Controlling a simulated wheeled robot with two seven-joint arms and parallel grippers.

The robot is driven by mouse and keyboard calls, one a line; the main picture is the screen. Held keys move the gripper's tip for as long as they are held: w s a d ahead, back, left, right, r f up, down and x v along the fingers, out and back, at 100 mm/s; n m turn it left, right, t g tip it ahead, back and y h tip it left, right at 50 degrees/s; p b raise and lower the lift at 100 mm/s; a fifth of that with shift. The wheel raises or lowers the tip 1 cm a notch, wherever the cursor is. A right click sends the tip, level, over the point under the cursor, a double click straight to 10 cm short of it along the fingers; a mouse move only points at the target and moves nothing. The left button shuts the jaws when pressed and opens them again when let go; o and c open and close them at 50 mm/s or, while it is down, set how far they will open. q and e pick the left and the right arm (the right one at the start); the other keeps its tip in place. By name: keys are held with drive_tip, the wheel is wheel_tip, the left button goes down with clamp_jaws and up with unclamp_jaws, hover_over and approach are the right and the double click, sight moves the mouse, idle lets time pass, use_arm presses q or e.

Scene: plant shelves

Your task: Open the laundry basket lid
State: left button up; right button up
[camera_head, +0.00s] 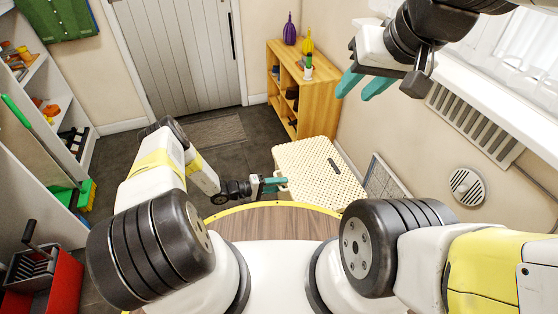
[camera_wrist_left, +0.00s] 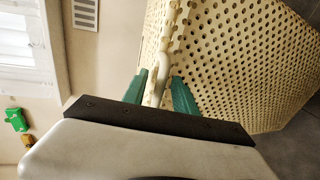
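The laundry basket (camera_head: 318,178) is a cream perforated box on the floor, right of centre in the head view. Its lid has a dark slot (camera_head: 334,166) and looks down on the basket. The left wrist view shows its perforated wall (camera_wrist_left: 240,60) close up. My left gripper (camera_head: 274,185) is at the basket's left edge. Its green fingers (camera_wrist_left: 162,88) are apart, on either side of a cream rim or lip (camera_wrist_left: 166,62), with a gap beside it; firm contact cannot be seen. My right gripper (camera_head: 365,86) is raised at upper right, fingers apart and empty.
A wooden shelf (camera_head: 305,85) with bottles on top stands behind the basket. The right wall with a vent panel (camera_head: 385,180) is close to it. A red crate (camera_head: 45,285) and shelves (camera_head: 40,90) are at left.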

use_arm(q)
drive_tip(key=c, duration=0.7)
clamp_jaws()
drive_tip(key=shift+s+a+f, duration=0.1)
drive_tip(key=shift+s+f, duration=0.05)
drive_tip(key=shift+f, duration=0.1)
idle(0.3)
